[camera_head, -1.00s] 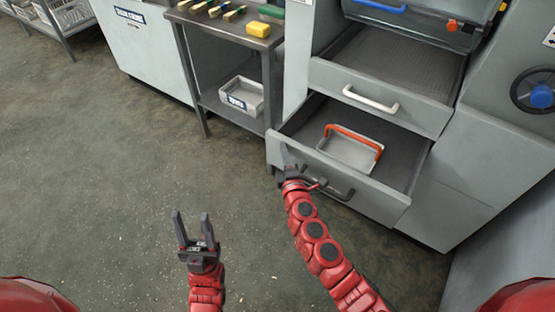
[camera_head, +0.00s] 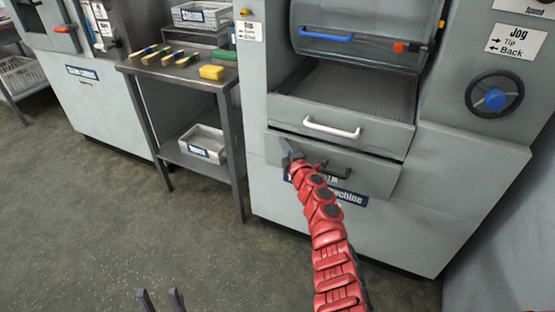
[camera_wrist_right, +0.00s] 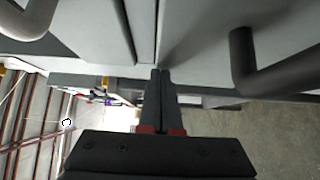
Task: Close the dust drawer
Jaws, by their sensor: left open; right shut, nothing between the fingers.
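The dust drawer, taken to be the lower grey drawer (camera_head: 375,178) with the black handle (camera_head: 334,170), is pushed most or all of the way in. Its inside is hidden, and I cannot tell whether its front is fully flush. My right gripper (camera_head: 289,152) is shut and empty, with its tips at the left part of this drawer front. In the right wrist view the shut fingers (camera_wrist_right: 160,72) point at grey panels, left of the black handle (camera_wrist_right: 272,68). My left gripper (camera_head: 161,296) is open and empty at the bottom edge, far from the drawer.
Above, an upper drawer (camera_head: 380,136) with a white handle (camera_head: 331,128) sticks out. A steel side table (camera_head: 150,68) with brushes and a yellow sponge (camera_head: 211,73) stands left of the machine. The floor (camera_head: 110,215) in front is clear.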

